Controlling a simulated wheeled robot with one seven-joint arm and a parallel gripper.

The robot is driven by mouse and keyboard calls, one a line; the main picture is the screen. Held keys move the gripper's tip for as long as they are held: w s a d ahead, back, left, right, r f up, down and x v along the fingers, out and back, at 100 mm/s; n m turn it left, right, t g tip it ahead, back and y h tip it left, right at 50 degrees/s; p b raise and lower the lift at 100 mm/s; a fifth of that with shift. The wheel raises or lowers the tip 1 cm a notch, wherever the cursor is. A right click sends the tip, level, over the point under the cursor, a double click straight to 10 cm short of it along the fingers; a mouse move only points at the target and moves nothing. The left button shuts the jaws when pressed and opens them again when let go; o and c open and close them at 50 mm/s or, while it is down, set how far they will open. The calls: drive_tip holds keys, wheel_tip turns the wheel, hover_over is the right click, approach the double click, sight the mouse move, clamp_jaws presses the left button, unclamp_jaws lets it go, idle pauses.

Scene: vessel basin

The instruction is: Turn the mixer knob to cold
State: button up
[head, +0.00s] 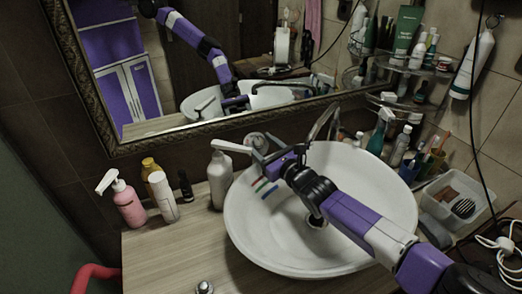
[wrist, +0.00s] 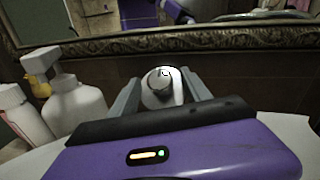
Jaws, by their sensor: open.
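The mixer knob (wrist: 160,82) is a grey round knob on a pale round plate against the dark tiled wall. It shows in the middle of the wrist view, between the two fingers of my gripper (wrist: 162,90). The fingers are apart, one on each side of the knob; I cannot tell whether they touch it. In the head view the round plate (head: 257,140) is partly hidden by my gripper (head: 257,154), which reaches over the back left rim of the white basin (head: 245,225). The knob's exact turn is too small to read.
A curved metal spout (head: 327,120) rises behind the basin. A white pump bottle (head: 219,180) stands close left of my gripper. A pink pump bottle (head: 128,205) is further left. A framed mirror (head: 130,148) hangs above. Several toiletries crowd the right side.

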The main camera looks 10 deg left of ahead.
drive_tip(key=shift+w+a, duration=0.1)
clamp_jaws()
idle(0.3)
drive_tip(key=shift+r+m+h+p, duration=0.1)
drive_tip(key=shift+m+h+p, duration=0.2)
drive_tip(key=shift+m+p, duration=0.15)
drive_tip(key=m+t+h+p, duration=0.1)
drive_tip(key=p, duration=0.1)
drive_tip(key=m+t+h+p, duration=0.1)
drive_tip(key=m+p, duration=0.1)
drive_tip(key=m+h+p, duration=0.1)
drive_tip(key=m+p, duration=0.1)
drive_tip(key=shift+s+a+r+t, duration=0.1)
drive_tip(key=shift+s+a+t, duration=0.2)
drive_tip(key=shift+t, duration=0.1)
drive_tip(key=m+h+p, duration=0.2)
drive_tip(key=shift+m+t+h, duration=0.25)
drive_tip(key=shift+t+h, duration=0.05)
drive_tip(key=shift+t, duration=0.1)
drive_tip(key=shift+w+f+m+h+p, duration=0.15)
drive_tip(key=shift+m+h+p, duration=0.35)
drive_tip(key=shift+m+h, duration=0.5)
drive_tip(key=shift+m+t, duration=0.3)
drive_tip(key=shift+m, duration=0.1)
